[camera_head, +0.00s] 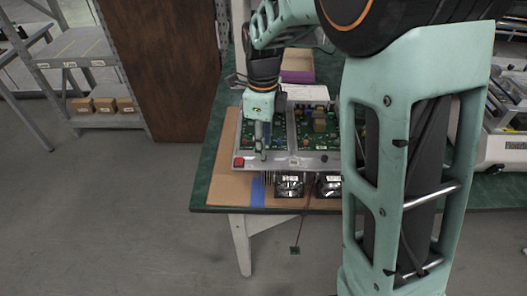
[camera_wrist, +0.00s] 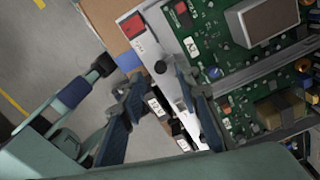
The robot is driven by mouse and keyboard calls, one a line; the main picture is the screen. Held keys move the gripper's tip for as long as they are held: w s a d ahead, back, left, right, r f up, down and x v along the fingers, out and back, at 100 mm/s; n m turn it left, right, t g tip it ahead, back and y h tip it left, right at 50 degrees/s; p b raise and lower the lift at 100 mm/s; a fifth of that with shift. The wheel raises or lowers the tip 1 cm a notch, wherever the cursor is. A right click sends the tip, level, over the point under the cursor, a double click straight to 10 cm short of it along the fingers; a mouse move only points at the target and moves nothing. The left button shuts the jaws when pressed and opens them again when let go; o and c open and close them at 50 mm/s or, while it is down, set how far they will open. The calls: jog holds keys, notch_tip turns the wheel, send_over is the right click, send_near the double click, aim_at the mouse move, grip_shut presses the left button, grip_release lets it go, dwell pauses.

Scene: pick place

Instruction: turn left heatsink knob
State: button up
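A small black knob (camera_wrist: 160,67) stands on the pale front panel (camera_wrist: 152,42) of the electronics unit, near a red square button (camera_wrist: 132,26). I take it as the left heatsink knob. My gripper (camera_wrist: 159,80) is open, with nothing seen between its fingers. In the wrist view the knob shows between and just beyond the fingertips; I cannot tell whether they touch it. In the head view my gripper (camera_head: 260,150) points down over the front left of the unit, close to the panel and right of the red button (camera_head: 239,162). The knob is hidden there.
Green circuit boards (camera_head: 319,129) fill the unit behind the panel. Two black fans (camera_head: 290,187) sit at its front, beside blue tape (camera_head: 257,191) on brown board. The table's front edge is close. My arm blocks the right side.

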jog(key=shift+f, duration=1.7)
